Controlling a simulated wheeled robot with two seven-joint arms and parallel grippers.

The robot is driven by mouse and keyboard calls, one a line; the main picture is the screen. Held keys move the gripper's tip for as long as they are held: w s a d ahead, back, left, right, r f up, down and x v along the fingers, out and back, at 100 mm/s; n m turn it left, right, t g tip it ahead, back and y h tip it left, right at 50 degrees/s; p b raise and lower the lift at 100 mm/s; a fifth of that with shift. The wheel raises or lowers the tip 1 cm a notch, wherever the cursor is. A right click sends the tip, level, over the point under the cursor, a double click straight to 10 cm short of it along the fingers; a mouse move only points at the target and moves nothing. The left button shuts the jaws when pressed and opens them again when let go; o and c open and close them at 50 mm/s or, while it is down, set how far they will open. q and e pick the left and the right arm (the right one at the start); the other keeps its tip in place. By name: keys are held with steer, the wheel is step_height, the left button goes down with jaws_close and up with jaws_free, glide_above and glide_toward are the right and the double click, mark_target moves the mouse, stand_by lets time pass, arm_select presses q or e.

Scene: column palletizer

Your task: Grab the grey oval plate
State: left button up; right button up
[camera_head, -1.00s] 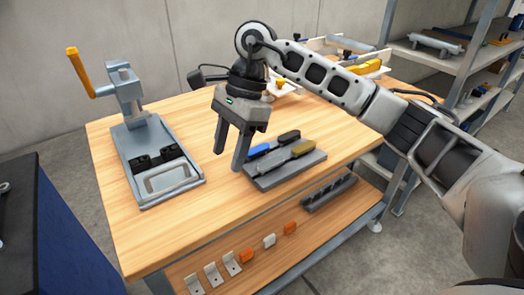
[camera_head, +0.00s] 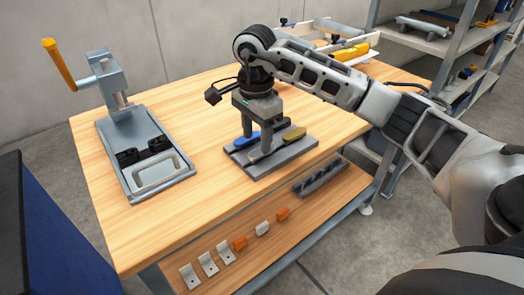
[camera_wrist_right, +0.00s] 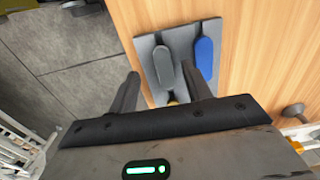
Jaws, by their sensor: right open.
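The grey oval plate (camera_wrist_right: 164,66) lies in the dark grey tray (camera_wrist_right: 146,46) beside a blue oval plate (camera_wrist_right: 204,57). In the head view the tray (camera_head: 300,150) sits near the front edge of the wooden bench, with the blue plate (camera_head: 246,140) at its left and an olive-yellow plate (camera_head: 294,134) at its right. My right gripper (camera_head: 257,146) is open, pointing down over the tray. In the wrist view its fingers (camera_wrist_right: 160,92) are apart, with the grey plate between and beyond them. The grey plate is largely hidden by the fingers in the head view. My left gripper is not in view.
A grey press fixture (camera_head: 150,160) with an orange-handled lever stands on the bench's left. White racks (camera_head: 340,45) with a yellow part are at the back right. A black slotted holder (camera_head: 320,178) and small orange and white parts are on the lower shelf. The bench's front left is clear.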

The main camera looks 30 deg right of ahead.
mark_target(256, 153)
steer(key=f, duration=0.2)
steer(key=f+p, duration=0.1)
steer(key=f, duration=0.2)
steer(key=shift+w+d, duration=0.1)
steer(key=shift+w, duration=0.1)
jaws_close()
steer(key=shift+r, duration=0.1)
steer(key=shift+r, duration=0.1)
